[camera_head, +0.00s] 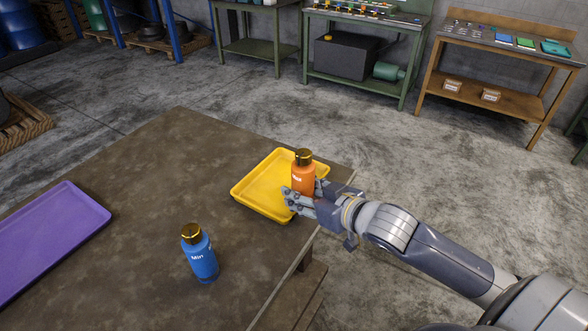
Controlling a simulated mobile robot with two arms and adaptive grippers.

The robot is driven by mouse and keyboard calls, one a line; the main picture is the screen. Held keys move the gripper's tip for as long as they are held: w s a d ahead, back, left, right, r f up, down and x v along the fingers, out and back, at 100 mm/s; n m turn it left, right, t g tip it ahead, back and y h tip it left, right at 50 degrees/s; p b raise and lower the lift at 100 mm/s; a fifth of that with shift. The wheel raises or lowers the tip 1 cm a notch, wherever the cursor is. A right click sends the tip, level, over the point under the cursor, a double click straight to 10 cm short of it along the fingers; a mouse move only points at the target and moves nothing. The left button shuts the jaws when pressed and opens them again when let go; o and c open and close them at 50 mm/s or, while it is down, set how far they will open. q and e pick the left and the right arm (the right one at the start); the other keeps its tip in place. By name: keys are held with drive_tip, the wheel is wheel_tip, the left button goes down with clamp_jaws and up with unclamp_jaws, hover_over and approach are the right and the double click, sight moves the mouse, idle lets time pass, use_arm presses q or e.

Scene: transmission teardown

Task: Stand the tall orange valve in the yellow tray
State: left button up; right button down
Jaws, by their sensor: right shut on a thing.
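The orange valve (303,178) is bottle-shaped with a gold cap and is upright. My right gripper (302,196) comes in from the right and is shut around its lower part. The valve is over the right part of the yellow tray (254,190) in this view. My fingers hide the valve's base, so I cannot tell whether it touches the tray floor. The rest of the yellow tray is empty. My left gripper is not in view.
A blue bottle-shaped valve (202,258) with a gold cap stands on the brown table (150,180), left of the yellow tray. A purple tray (50,235) lies at the left and its visible part is empty. The yellow tray sits near the table's right edge.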

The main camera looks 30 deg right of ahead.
drive_tip(key=w, duration=0.2)
drive_tip(key=w+d+p, duration=0.1)
drive_tip(key=w, duration=0.1)
drive_tip(key=w+d, duration=0.1)
drive_tip(key=w, duration=0.1)
drive_tip(key=shift+r, duration=0.15)
drive_tip(key=w+d, duration=0.1)
drive_tip(key=w, duration=0.1)
drive_tip(key=w+p, duration=0.1)
drive_tip(key=w, duration=0.2)
drive_tip(key=w+d+f+p, duration=0.1)
drive_tip(key=w, duration=0.1)
drive_tip(key=shift+w+d, duration=0.25)
drive_tip(key=shift+d, duration=0.05)
drive_tip(key=shift+w+d+f, duration=0.15)
drive_tip(key=shift+w+d, duration=0.05)
drive_tip(key=shift+w, duration=0.3)
wheel_tip(320, 180, down, 2)
drive_tip(key=shift+f+p, duration=0.15)
drive_tip(key=shift+p, duration=0.55)
drive_tip(key=shift+f, duration=0.55)
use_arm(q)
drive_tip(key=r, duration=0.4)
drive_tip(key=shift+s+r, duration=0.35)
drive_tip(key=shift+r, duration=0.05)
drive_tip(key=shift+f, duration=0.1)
use_arm(e)
drive_tip(key=shift+f, duration=0.15)
